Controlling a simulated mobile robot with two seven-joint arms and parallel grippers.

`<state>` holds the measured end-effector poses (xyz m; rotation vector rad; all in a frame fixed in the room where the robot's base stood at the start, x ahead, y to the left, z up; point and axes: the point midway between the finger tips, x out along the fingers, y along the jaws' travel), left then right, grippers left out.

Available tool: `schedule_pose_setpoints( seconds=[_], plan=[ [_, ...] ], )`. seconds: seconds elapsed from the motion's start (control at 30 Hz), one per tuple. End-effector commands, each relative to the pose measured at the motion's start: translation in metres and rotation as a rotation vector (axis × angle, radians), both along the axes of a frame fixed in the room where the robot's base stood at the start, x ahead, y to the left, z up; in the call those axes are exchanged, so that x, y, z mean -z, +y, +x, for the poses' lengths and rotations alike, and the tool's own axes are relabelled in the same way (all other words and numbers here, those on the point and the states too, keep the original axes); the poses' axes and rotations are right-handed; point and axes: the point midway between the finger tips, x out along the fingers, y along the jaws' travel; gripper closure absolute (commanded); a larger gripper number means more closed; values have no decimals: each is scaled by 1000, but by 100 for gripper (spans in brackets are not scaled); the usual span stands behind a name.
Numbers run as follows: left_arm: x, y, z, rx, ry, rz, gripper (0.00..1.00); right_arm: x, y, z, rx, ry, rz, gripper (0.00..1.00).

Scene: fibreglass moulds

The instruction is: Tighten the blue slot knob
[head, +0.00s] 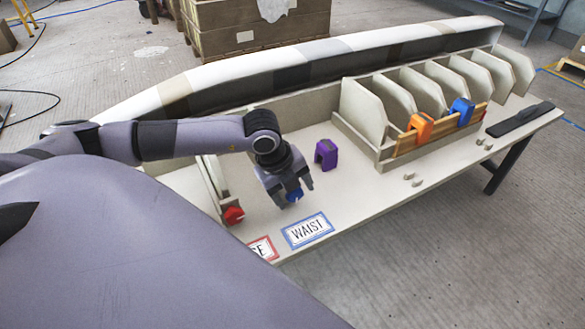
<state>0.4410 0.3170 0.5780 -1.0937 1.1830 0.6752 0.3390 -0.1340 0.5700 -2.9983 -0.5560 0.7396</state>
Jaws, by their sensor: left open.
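A small blue knob (295,196) shows low between the fingers of my left gripper, just behind the blue-framed WAIST label (307,230). My left gripper (291,197) points down over it and is open, with a finger on either side. The fingers and palm hide most of the knob, and I cannot tell whether they touch it. A red knob (233,215) sits to the left at the base of an upright pale panel. My right gripper is not in view.
A purple clamp block (326,154) stands right of the gripper. Farther right, a rack of upright panels (362,113) carries an orange clamp (420,127) and a blue clamp (462,110). A long mould (290,66) runs behind. The table front right has small loose pieces (414,179).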

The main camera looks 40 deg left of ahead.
Motion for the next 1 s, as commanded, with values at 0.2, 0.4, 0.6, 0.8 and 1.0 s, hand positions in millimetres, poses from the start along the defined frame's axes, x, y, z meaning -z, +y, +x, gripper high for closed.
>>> schedule_pose_setpoints(
  seconds=[0.2, 0.4, 0.6, 0.8, 1.0],
  plan=[
    [0, 0, 0, 0, -1, 0, 63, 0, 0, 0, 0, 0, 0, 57],
    [-1, 0, 0, 0, 0, -1, 87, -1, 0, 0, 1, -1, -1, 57],
    [-3, -1, 1, -1, 32, 12, 87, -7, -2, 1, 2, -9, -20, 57],
    [-6, -3, 4, 0, 129, 50, 87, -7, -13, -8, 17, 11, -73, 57],
    [-6, -4, 6, 1, 271, 109, 87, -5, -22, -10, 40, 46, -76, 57]
  ],
)
